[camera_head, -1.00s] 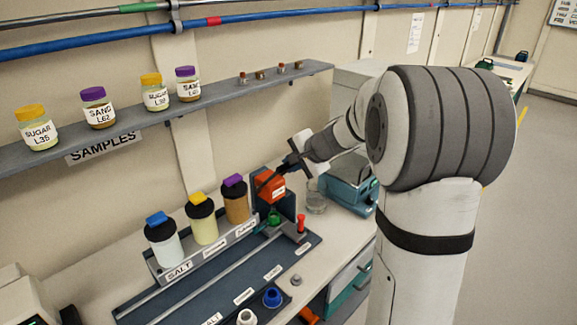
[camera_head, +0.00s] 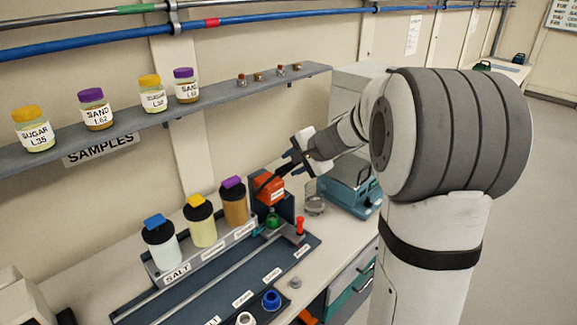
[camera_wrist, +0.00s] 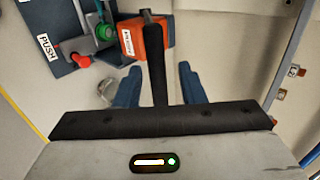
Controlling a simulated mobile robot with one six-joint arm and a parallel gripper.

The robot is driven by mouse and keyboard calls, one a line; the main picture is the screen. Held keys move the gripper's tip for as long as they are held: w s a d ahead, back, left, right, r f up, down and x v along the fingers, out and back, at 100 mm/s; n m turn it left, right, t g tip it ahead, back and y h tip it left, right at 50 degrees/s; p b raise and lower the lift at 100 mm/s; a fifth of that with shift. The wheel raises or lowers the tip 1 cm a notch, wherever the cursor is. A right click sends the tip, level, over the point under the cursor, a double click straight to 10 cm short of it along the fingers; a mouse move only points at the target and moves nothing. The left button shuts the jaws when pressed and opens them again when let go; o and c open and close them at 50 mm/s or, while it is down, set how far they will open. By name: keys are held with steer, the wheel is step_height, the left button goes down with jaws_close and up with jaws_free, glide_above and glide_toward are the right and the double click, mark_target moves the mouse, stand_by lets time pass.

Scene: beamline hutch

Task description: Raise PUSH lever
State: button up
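The lever with the red knob (camera_head: 300,224) stands upright at the right end of the dark tray on the bench. In the wrist view its red knob (camera_wrist: 83,60) is at the upper left, beside the PUSH label (camera_wrist: 47,46). My gripper (camera_head: 294,163) is above and to the right of the orange box, apart from the lever.
The orange box (camera_head: 270,188) and a green knob (camera_head: 273,217) are left of the lever. Several lidded jars stand in a rack further left. A glass beaker (camera_head: 315,205) and a teal device (camera_head: 352,185) are to the right. A sample shelf (camera_head: 215,105) is above.

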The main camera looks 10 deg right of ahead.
steer(key=v, duration=0.6)
steer(key=shift+b, duration=0.4)
steer(key=shift+s+f, duration=0.1)
steer(key=s+a+f+n+g+h, duration=0.1)
steer(key=s+n, duration=0.3)
steer(key=s, duration=0.5)
steer(key=s+a+f+n+g+h, duration=0.2)
steer(key=s+f+n, duration=0.1)
steer(key=s, duration=0.6)
steer(key=s+a+f+n+g+h, duration=0.1)
steer(key=s+a+f+n+h, duration=0.1)
steer(key=s, duration=0.8)
steer(key=f+n, duration=0.1)
steer(key=n, duration=0.1)
steer(key=shift+a+n+g, duration=0.3)
steer(key=shift+n, duration=0.1)
